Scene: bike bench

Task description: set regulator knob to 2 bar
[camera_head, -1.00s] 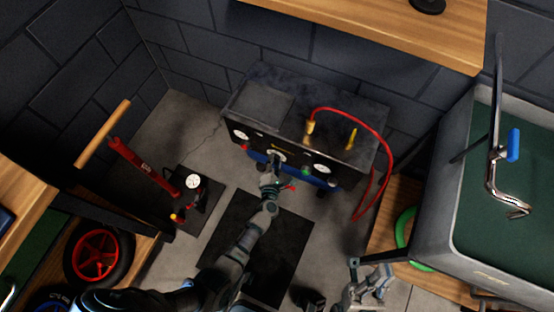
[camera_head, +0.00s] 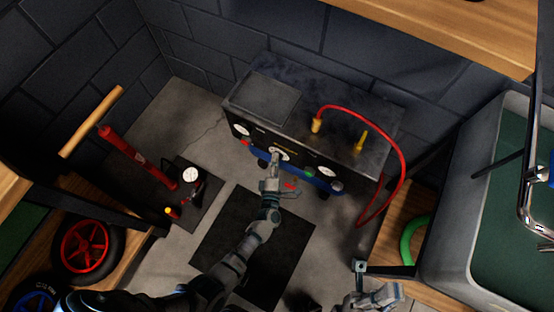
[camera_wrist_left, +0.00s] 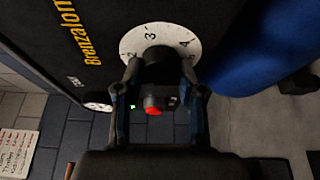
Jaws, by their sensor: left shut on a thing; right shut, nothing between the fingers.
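The compressor (camera_head: 330,125) is a dark box with gauges and a blue band on its front. My left gripper (camera_head: 274,160) is at the middle of that front. In the left wrist view, its fingers (camera_wrist_left: 161,72) are shut on the black regulator knob (camera_wrist_left: 160,58), one finger on each side. A white dial (camera_wrist_left: 152,34) with black numbers surrounds the knob; 2, 3 and 4 are readable. The knob's pointer is not discernible, so its setting cannot be told. My right gripper (camera_head: 380,297) is shut and empty at the lower right of the head view, away from the compressor.
A red hose (camera_head: 400,160) loops from the compressor's top down its right side. A red button (camera_wrist_left: 153,106) shows between my left fingers. A red pump (camera_head: 140,160) stands left of the compressor. A grey sink (camera_head: 450,210) is at right. A dark mat (camera_head: 285,250) lies on the floor.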

